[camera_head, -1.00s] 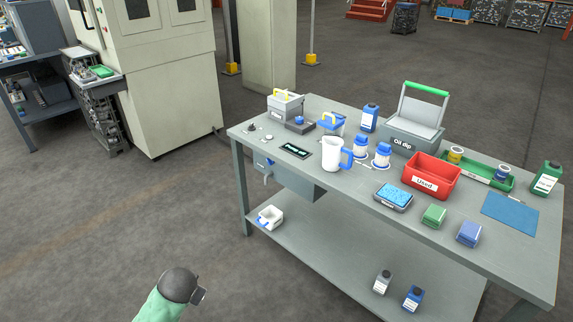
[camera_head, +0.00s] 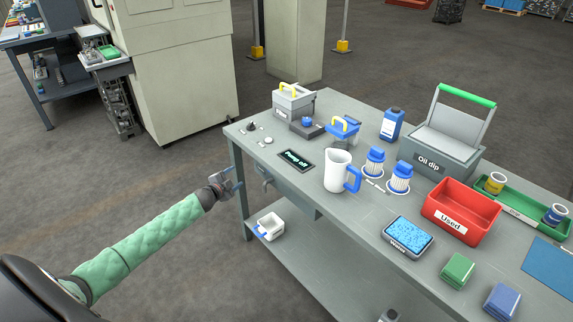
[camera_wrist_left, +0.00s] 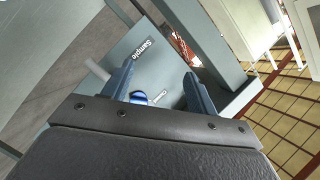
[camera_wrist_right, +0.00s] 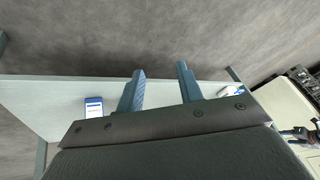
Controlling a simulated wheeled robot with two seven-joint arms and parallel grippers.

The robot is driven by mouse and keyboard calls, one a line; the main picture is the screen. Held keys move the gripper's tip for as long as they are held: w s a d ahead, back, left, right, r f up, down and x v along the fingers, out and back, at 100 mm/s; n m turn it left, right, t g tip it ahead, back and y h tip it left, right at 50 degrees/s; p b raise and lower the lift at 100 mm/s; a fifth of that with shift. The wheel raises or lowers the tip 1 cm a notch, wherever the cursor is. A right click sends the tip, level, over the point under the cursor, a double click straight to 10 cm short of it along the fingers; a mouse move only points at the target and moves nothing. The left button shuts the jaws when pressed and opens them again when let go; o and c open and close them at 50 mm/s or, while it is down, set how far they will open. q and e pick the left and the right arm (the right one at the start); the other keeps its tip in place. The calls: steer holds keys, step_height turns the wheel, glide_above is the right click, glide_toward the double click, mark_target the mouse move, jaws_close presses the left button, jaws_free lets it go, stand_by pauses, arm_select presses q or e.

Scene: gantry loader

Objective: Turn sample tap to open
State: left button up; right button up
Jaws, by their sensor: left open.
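The sample tap (camera_head: 264,172) is a small grey fitting on the front of the bench, below the tabletop's left end. In the left wrist view a grey panel (camera_wrist_left: 150,70) bears a "Sample" label, with a pale grey rod (camera_wrist_left: 97,70) sticking out and a blue part partly hidden by a finger. My left gripper (camera_head: 238,177) is open and empty, just left of the tap and apart from it in the head view; its fingers also show in the left wrist view (camera_wrist_left: 158,85). My right gripper (camera_wrist_right: 161,72) is open and empty, seen only in its wrist view.
The bench top (camera_head: 300,210) holds a "Pump off" display (camera_head: 296,161), a white jug (camera_head: 337,172), blue-capped filters, an "Oil dip" box (camera_head: 440,150) and a red "Used" bin (camera_head: 460,211). A white tub (camera_head: 270,226) sits on the lower shelf.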

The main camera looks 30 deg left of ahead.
arm_select(q)
steer(key=d+r+m+h, duration=0.3)
steer(key=d+m+h, duration=0.1)
steer(key=d+h, duration=0.3)
steer(key=shift+t, duration=0.4)
steer(key=shift+x, duration=4)
arm_select(e)
steer(key=shift+t, duration=0.9)
steer(key=shift+w+r, duration=1.6)
steer(key=shift+w, duration=0.15)
arm_select(q)
steer(key=shift+f, duration=0.15)
steer(key=shift+c, duration=0.2)
steer(key=c, duration=0.9)
arm_select(e)
steer(key=shift+w, duration=0.1)
